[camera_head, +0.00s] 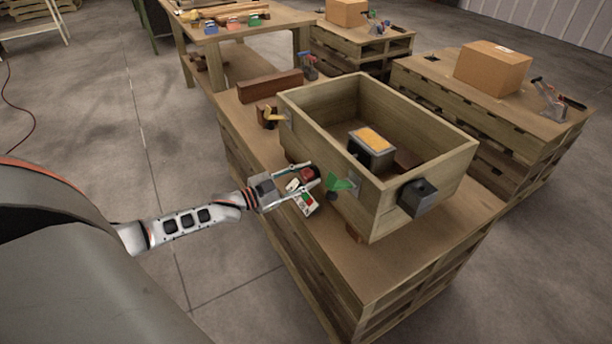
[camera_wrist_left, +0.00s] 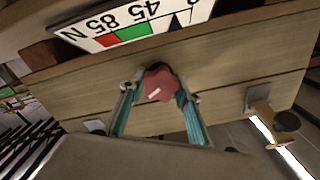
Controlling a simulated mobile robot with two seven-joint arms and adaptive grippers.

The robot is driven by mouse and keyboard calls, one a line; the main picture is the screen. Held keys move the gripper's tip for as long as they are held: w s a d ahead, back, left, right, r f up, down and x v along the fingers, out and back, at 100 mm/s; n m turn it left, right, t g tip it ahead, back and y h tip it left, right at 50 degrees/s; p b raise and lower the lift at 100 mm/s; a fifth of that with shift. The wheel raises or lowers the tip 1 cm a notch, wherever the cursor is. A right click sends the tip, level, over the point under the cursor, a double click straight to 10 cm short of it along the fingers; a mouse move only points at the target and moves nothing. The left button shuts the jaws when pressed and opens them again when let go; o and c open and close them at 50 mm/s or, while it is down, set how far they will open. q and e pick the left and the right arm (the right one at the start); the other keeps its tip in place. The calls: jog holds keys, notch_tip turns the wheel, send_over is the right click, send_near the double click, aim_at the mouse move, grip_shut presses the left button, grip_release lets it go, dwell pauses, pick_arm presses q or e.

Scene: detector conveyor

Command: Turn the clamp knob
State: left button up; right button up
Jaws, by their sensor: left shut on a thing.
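The clamp knob (camera_head: 309,173) is red and sits at the near outer side of a wooden box. In the left wrist view the knob (camera_wrist_left: 160,84) is red and lobed, with a short white mark on its face. My left gripper (camera_head: 303,181) reaches it from the left. Its teal-lined fingers (camera_wrist_left: 161,92) stand on both sides of the knob, shut on it. A white scale plate (camera_wrist_left: 128,24) with numbers and red and green fields is by the knob. My right gripper is in neither view.
The open wooden box (camera_head: 440,128) stands on a pallet table (camera_head: 385,275) and holds a dark block with a yellow top (camera_head: 371,140). A green pointed part (camera_head: 338,183) and a black block (camera_head: 418,197) are on its outside. A yellow lever (camera_head: 271,115) sticks out at its left corner.

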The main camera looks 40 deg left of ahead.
pick_arm(q)
jog(key=shift+m, duration=0.6)
jog(key=o, duration=1.1)
jog(key=shift+v, duration=6.05)
